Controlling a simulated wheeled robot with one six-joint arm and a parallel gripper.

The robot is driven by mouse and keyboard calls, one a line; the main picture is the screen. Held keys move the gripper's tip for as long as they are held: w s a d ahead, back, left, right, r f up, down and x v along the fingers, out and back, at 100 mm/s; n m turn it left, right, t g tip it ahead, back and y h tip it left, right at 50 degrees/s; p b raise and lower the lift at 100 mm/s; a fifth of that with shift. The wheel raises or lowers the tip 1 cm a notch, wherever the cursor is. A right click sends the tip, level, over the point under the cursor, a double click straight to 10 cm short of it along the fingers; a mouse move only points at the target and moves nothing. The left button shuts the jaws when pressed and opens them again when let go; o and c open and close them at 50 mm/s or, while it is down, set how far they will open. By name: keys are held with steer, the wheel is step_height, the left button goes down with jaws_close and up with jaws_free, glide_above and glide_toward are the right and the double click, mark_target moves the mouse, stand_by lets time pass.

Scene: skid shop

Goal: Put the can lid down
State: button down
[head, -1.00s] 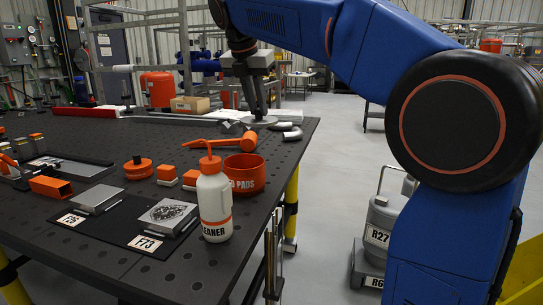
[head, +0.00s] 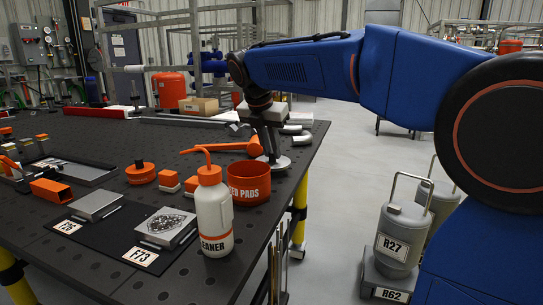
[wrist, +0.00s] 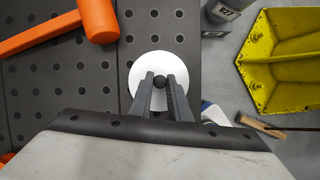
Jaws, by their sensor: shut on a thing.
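The can lid (head: 281,164) is a flat, pale grey disc with a small dark knob. In the wrist view the lid (wrist: 140,72) shows as a white round plate below the fingers. My gripper (wrist: 160,82) is shut on the knob at its centre. In the head view my gripper (head: 273,153) points down near the table's right edge, behind the orange RED PADS can (head: 249,184). The can partly hides the table near the lid, so I cannot tell whether the lid touches the surface.
An orange mallet (wrist: 75,28) lies left of the lid on the perforated table (head: 130,262). The white CLEANER bottle (head: 213,215) stands left of the can. Grey pipe elbows (head: 296,135) lie behind the lid. The table's edge is close on the right, with floor and R27 canister (head: 402,237) beyond.

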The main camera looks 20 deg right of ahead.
steer(key=shift+f, duration=1.05)
steer(key=shift+f, duration=0.1)
steer(key=c, duration=1.7)
jaws_free()
steer(key=shift+o, duration=0.2)
steer(key=v, duration=1.2)
steer(key=s+d+f+m+y, duration=0.1)
steer(key=s+d+f+m, duration=0.2)
steer(key=s+f+m, duration=0.6)
steer(key=s+d+f+m+t+y, duration=0.1)
steer(key=s+d+f+m, duration=0.3)
steer(key=s+f+m, duration=0.5)
steer(key=s+d+f+m+y, duration=0.1)
steer(key=s+d+f+m, duration=0.2)
steer(key=s+f+m, duration=0.6)
step_height(320, 180, down, 3)
steer(key=s, duration=0.2)
steer(key=shift+s+d+t, duration=0.3)
steer(key=shift+s+d, duration=0.05)
steer(key=shift+d, duration=0.05)
